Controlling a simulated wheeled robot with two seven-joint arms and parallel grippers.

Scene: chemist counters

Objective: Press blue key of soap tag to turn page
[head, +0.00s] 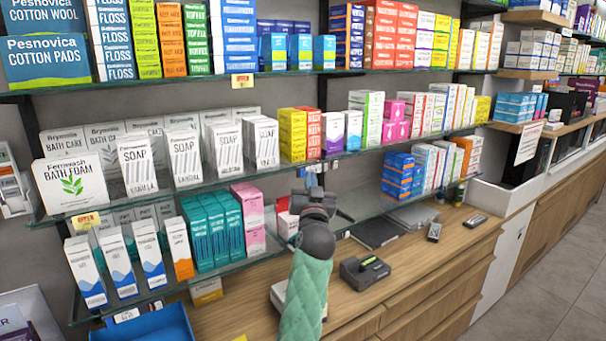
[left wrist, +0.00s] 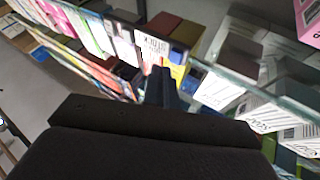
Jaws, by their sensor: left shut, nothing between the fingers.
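My left gripper (head: 311,182) is raised to the edge of the middle glass shelf, its fingers shut and empty. In the left wrist view its dark fingertips (left wrist: 162,84) lie just in front of a small white tag (left wrist: 152,46) with dark print. A small red patch and a bluish patch show at the tag's lower edge, partly behind the fingertips. I cannot tell whether the fingers touch a key. In the head view a small tag (head: 327,167) shows at the shelf edge beside the fingers. White soap boxes (head: 184,158) stand farther left. My right gripper is out of view.
The middle glass shelf (head: 215,182) and the lower shelf (head: 175,287) are packed with boxes. A dark card terminal (head: 364,270) sits on the wooden counter (head: 430,262), below and right of the gripper. A blue tray (head: 150,325) is at the lower left.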

